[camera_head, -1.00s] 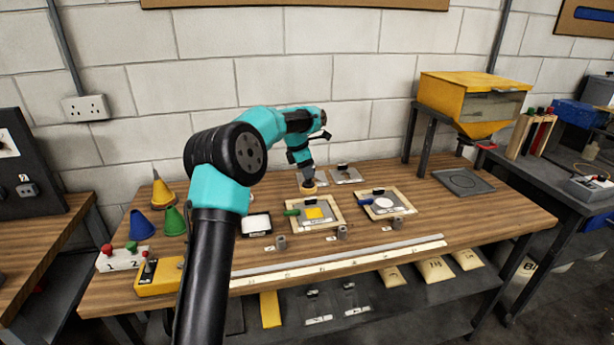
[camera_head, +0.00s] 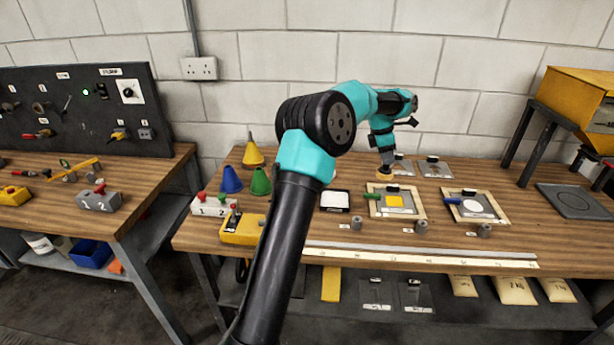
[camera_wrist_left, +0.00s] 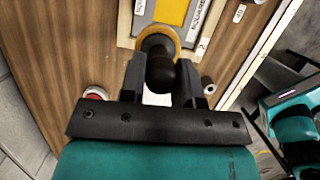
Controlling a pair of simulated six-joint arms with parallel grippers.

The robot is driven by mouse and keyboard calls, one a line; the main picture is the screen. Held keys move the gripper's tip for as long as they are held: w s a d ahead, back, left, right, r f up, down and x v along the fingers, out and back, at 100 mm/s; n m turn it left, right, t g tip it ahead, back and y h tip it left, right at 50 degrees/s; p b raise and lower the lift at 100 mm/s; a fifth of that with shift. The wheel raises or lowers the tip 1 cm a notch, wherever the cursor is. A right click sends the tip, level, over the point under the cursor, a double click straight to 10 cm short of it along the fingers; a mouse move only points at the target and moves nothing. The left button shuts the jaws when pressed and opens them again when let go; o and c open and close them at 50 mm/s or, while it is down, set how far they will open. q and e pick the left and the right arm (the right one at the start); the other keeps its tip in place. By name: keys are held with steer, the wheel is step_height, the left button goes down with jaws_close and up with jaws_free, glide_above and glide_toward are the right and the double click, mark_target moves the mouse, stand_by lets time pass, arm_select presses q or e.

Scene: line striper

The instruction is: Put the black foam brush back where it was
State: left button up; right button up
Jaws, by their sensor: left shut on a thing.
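My left gripper (camera_head: 384,160) is shut on the black foam brush, a dark round knob (camera_wrist_left: 160,72) above a round tan-orange base. In the head view its tan base (camera_head: 384,174) shows just behind the left stencil frame. In the left wrist view the knob is between the two fingers (camera_wrist_left: 161,85), and the base overlaps the edge of the frame in the picture. I cannot tell whether the base touches the bench. The left stencil frame (camera_head: 371,211) has a yellow square and a green-handled tool (camera_head: 373,196).
A second frame (camera_head: 478,219) with a white disc and blue-handled tool lies to the right. Small plates (camera_head: 434,169) lie at the back. Blue (camera_head: 231,180), green (camera_head: 261,182) and yellow (camera_head: 253,152) cones stand left. A long metal strip (camera_head: 420,252) runs along the front.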

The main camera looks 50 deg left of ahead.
arm_select(q)
steer(key=s+a+f+n+y, duration=0.1)
steer(key=s+a+n, duration=0.3)
steer(key=s+a, duration=0.5)
steer(key=s+a+f+n+t+y, duration=0.1)
steer(key=s+a+f+n, duration=0.2)
steer(key=s+a, duration=0.6)
steer(key=s+n, duration=0.1)
steer(key=s, duration=0.4)
steer(key=shift+a+f, duration=0.15)
steer(key=shift+f, duration=0.1)
steer(key=w+a+f, duration=0.1)
steer(key=w+a, duration=0.8)
steer(key=a, duration=0.3)
steer(key=shift+a+f, duration=0.2)
steer(key=shift+a, duration=0.1)
steer(key=shift+w+a+f, duration=0.1)
steer(key=shift+a+f, duration=0.05)
steer(key=shift+f, duration=1.6)
steer(key=shift+f, duration=0.2)
